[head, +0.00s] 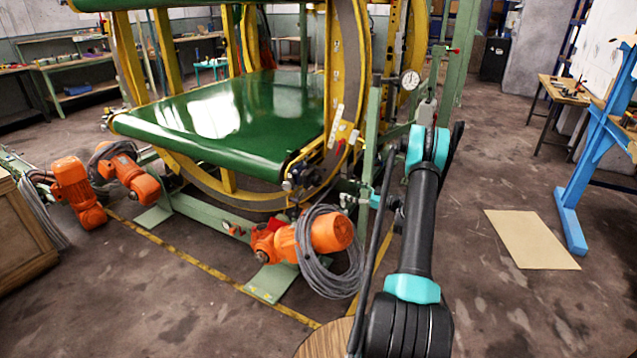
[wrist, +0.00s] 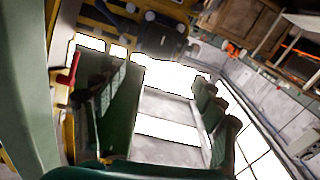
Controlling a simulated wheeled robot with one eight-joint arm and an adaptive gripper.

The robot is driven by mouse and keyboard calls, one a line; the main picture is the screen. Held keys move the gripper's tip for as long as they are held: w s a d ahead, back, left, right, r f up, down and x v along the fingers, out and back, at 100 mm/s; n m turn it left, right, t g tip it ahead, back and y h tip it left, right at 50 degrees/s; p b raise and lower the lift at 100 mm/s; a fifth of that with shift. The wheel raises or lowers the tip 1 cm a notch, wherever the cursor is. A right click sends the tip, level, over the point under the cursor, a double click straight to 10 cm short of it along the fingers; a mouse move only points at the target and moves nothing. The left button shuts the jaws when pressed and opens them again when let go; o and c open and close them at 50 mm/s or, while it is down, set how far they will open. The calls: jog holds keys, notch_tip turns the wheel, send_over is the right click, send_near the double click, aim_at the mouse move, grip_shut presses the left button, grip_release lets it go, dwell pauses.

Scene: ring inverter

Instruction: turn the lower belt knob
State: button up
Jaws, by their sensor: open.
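The lower green belt (head: 235,105) slopes across the yellow ring frame in the head view. A small dark, knob-like part (head: 300,175) sits at its near right corner, left of my arm; I cannot tell for sure that it is the lower belt knob. My gripper (wrist: 160,82) is open and empty in the wrist view, with its two fingers well apart. A dark blocky part (wrist: 162,36) on yellow framework lies beyond the fingertips, not between them; its identity is unclear. In the head view my arm hides most of the gripper.
A pressure gauge (head: 410,80) and green post stand close behind my wrist. A red handle (wrist: 68,76) is left of the fingers. Orange motors (head: 325,232) with coiled grey cable (head: 340,275) sit low. Open floor lies right, around a beige sheet (head: 530,238).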

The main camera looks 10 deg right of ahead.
aim_at(319, 181)
jog(key=x, duration=1.5)
jog(key=shift+w+a, duration=0.1)
jog(key=shift+c, duration=0.3)
jog(key=c, duration=1.1)
